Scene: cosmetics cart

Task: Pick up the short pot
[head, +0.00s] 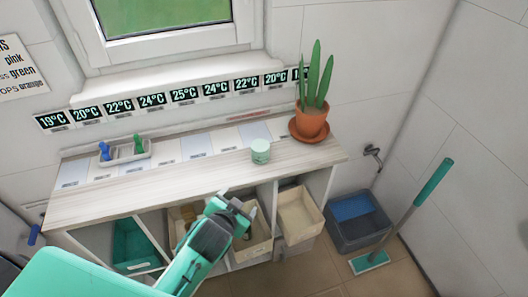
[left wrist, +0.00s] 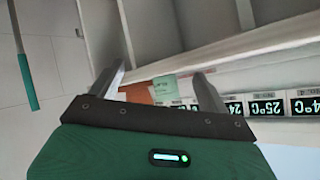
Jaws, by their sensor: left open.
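The short pot (head: 260,151), a small pale mint cylinder with faint markings, stands upright on the pale wooden counter near its front edge, right of the middle. In the left wrist view the short pot (left wrist: 165,87) appears between my fingers but farther off. My left gripper (head: 240,207) is open and empty, in front of and below the counter edge, apart from the pot. Its two fingers (left wrist: 160,74) are spread in the left wrist view. My right gripper is not in view.
A terracotta pot (head: 311,123) with a spiky plant stands behind and right of the short pot. A tray (head: 126,157) with blue and green figures is at the counter's left. Bins (head: 298,215) fill shelves below. A squeegee (head: 415,205) leans at right.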

